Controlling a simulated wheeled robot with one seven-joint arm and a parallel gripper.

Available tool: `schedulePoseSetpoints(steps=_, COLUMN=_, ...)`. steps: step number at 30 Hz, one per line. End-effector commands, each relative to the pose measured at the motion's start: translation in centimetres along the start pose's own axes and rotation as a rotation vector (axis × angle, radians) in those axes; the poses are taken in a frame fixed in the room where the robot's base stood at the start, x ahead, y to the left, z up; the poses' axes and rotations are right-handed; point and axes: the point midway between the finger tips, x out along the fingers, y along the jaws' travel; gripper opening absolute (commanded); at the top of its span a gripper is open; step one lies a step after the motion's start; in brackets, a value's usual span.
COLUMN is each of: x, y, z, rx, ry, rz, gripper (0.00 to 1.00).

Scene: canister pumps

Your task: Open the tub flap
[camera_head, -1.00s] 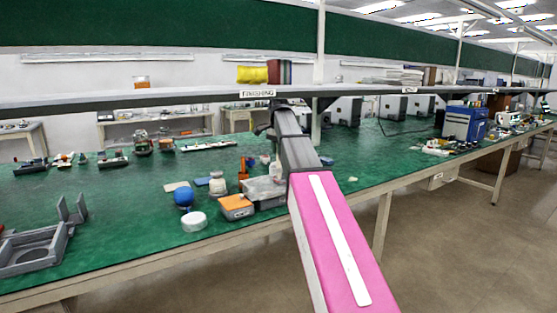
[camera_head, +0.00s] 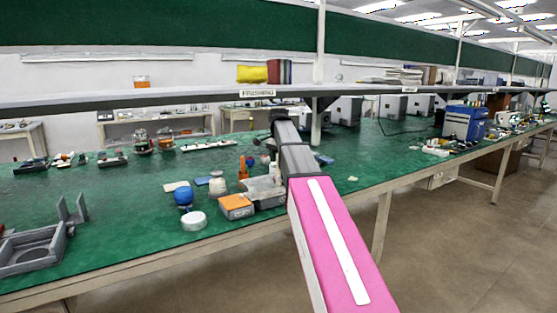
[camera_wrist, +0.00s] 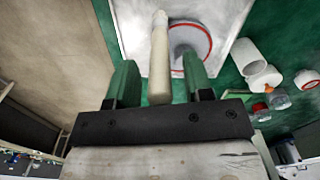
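A grey tub (camera_head: 264,195) stands near the front edge of the green bench in the head view, partly covered by my arm. In the wrist view, a pale grey panel (camera_wrist: 130,22), which looks like the tub's top, carries a round, red-rimmed part (camera_wrist: 190,43). I cannot make out the flap for certain. My gripper (camera_wrist: 158,82) is over the bench with its two green fingers spread. A beige rod-like piece (camera_wrist: 159,58) shows between the fingers, with a gap visible on each side. The fingertips are hidden from the head view.
An orange-topped box (camera_head: 236,206) stands left of the tub, with a white round lid (camera_head: 193,220), a blue ball (camera_head: 183,197) and a jar (camera_head: 217,184) nearby. White containers (camera_wrist: 245,57) lie right of the panel. A shelf (camera_head: 170,98) runs above the bench.

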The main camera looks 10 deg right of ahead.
Motion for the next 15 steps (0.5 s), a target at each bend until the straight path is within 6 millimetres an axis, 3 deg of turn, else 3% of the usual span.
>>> schedulePoseSetpoints(steps=7, x=-1.3, y=-0.1, z=-0.1, rx=0.000, ry=0.001, rz=-0.002, gripper=0.47)
schedulePoseSetpoints(steps=15, x=-6.3, y=-0.2, z=-0.1, rx=0.000, ry=0.001, rz=-0.002, gripper=0.47)
